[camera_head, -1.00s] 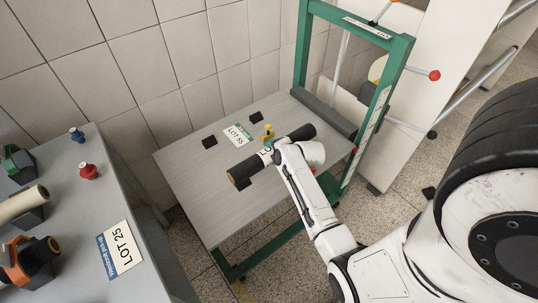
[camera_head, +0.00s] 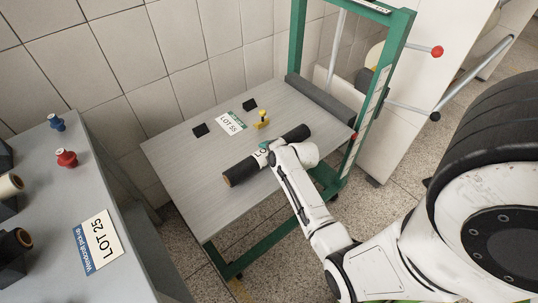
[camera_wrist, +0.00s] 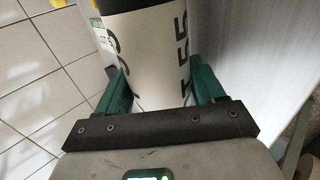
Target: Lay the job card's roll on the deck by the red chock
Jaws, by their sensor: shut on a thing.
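My gripper (camera_head: 270,147) is shut on a dark roll (camera_head: 240,172) with a pale label band and a brown core end. In the wrist view the roll's white label (camera_wrist: 160,65), reading partly "55", sits between the green fingers (camera_wrist: 160,92). The roll is over the grey deck (camera_head: 185,175), slanting up to the right; I cannot tell whether it touches. A "LOT 55" card (camera_head: 231,124) lies on the deck behind it. A red knobbed piece (camera_head: 66,158) stands on the left bench.
Two black squares (camera_head: 201,130) flank the card. A grey bar (camera_head: 322,98) and green frame (camera_head: 375,95) bound the deck's right side. The left bench (camera_head: 110,205) holds a "LOT 25" card (camera_head: 98,243), a blue piece (camera_head: 56,122) and other rolls. The deck's front left is clear.

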